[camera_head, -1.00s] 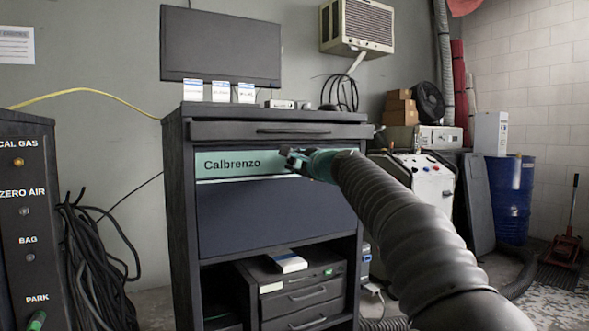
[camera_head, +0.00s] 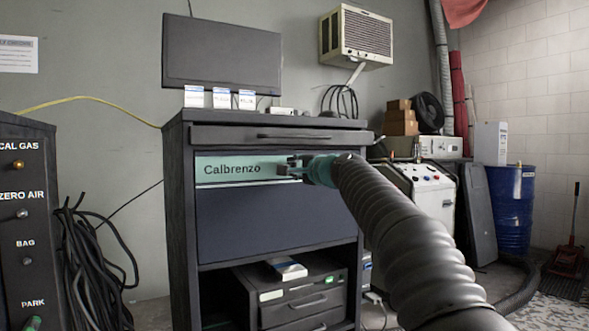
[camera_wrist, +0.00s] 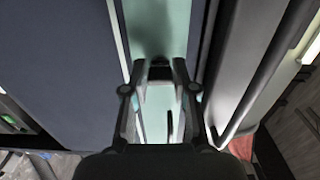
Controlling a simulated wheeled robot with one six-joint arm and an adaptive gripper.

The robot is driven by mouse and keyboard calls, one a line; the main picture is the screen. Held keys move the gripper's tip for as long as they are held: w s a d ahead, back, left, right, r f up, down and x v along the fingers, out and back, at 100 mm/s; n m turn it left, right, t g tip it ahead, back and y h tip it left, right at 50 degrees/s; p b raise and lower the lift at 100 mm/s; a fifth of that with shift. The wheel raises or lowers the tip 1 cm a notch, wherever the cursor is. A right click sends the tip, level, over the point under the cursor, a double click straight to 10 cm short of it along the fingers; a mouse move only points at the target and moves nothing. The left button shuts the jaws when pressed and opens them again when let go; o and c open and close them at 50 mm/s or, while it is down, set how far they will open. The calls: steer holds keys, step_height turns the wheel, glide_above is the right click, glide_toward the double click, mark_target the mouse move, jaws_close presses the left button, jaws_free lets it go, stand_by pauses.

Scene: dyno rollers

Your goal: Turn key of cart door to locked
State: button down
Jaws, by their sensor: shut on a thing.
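The dark cart (camera_head: 178,215) stands ahead, with a teal band (camera_head: 225,180) reading "Calbrenzo" above a dark blue front panel (camera_head: 270,222). My gripper (camera_head: 287,169) is at the right part of the band, fingers pointing to the cart. In the wrist view my gripper (camera_wrist: 160,66) reaches the teal band (camera_wrist: 172,25), which runs up and down there. Its fingertips are close together around a small dark piece, taken to be the key (camera_wrist: 159,72). The key is mostly hidden by the fingers, so its turn angle cannot be told. In the head view it cannot be made out.
A drawer with a long handle (camera_head: 295,136) sits just above the band. A monitor (camera_head: 222,55) and small white boxes (camera_head: 221,98) stand on the cart top. A panel of knobs (camera_head: 25,190) and hanging black cables (camera_head: 92,260) are at left, a white machine (camera_head: 430,190) at right.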

steer(key=shift+a, duration=0.15)
steer(key=c, duration=0.9)
jaws_free()
steer(key=shift+a, duration=0.15)
steer(key=shift+d, duration=0.2)
steer(key=v, duration=1.2)
